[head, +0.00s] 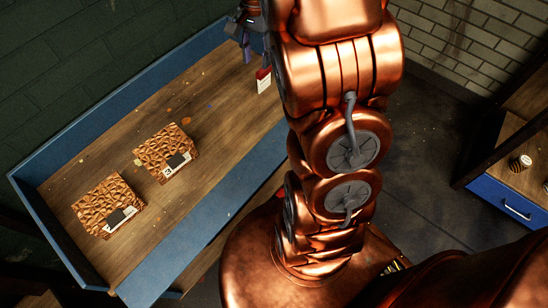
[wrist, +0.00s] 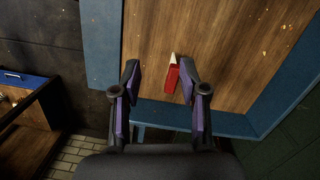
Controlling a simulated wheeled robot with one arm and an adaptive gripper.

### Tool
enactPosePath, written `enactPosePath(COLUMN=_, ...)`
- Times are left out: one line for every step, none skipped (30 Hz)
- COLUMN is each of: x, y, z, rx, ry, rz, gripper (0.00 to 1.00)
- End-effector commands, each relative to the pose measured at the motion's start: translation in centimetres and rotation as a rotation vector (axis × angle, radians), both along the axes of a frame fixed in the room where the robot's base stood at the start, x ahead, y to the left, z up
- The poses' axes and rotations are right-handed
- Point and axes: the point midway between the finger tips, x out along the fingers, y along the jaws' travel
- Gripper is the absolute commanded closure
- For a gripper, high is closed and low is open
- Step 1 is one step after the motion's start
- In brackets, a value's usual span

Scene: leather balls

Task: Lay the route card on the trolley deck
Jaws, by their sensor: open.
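A small red and white piece (head: 263,80), which looks like the route card, is on a blue-rimmed wooden surface (head: 95,165) near its far right end. It also shows in the wrist view (wrist: 172,79), red with a pale pointed end. I cannot tell whether it lies flat or is propped up. My gripper (head: 249,52) is beside and above it in the head view. In the wrist view my gripper (wrist: 159,66) is open, and the card shows between its fingers, nearer the right one. I cannot tell whether the blue-rimmed surface is the trolley deck.
Two brown textured blocks with labels, one nearer (head: 105,200) and one farther (head: 165,148), stand on the left part of the surface. A raised blue rim (head: 130,75) edges it. A wooden unit with a blue drawer (head: 505,200) stands at right, across bare floor.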

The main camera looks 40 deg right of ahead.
Motion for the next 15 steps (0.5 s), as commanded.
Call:
enactPosePath(x=-1.4, y=1.7, z=0.4, rx=0.002, ry=0.004, rz=0.061, gripper=0.57)
enactPosePath(x=-2.1, y=2.5, z=0.6, rx=0.002, ry=0.006, rz=0.095, gripper=0.57)
enactPosePath(x=-3.3, y=3.5, z=0.7, rx=0.005, ry=0.014, rz=0.143, gripper=0.57)
enactPosePath(x=-4.1, y=4.3, z=0.8, rx=0.008, ry=0.018, rz=0.179, gripper=0.57)
enactPosePath(x=-4.9, y=5.0, z=1.0, rx=0.009, ry=0.019, rz=0.215, gripper=0.57)
enactPosePath(x=-6.1, y=6.0, z=1.0, rx=0.013, ry=0.024, rz=0.264, gripper=0.57)
enactPosePath(x=-7.0, y=6.7, z=1.0, rx=0.017, ry=0.030, rz=0.300, gripper=0.57)
enactPosePath(x=-7.9, y=7.4, z=1.1, rx=0.019, ry=0.032, rz=0.338, gripper=0.57)
enactPosePath(x=-9.1, y=8.3, z=1.2, rx=0.022, ry=0.034, rz=0.387, gripper=0.57)
enactPosePath(x=-10.1, y=8.9, z=1.1, rx=0.027, ry=0.040, rz=0.425, gripper=0.57)
enactPosePath(x=-11.0, y=9.5, z=1.1, rx=0.030, ry=0.045, rz=0.463, gripper=0.57)
enactPosePath(x=-12.2, y=10.3, z=1.1, rx=0.033, ry=0.047, rz=0.514, gripper=0.57)
enactPosePath(x=-13.2, y=10.8, z=1.0, rx=0.036, ry=0.050, rz=0.553, gripper=0.57)
enactPosePath(x=-14.2, y=11.3, z=0.9, rx=0.041, ry=0.058, rz=0.591, gripper=0.57)
enactPosePath(x=-15.5, y=12.0, z=0.8, rx=0.044, ry=0.060, rz=0.644, gripper=0.57)
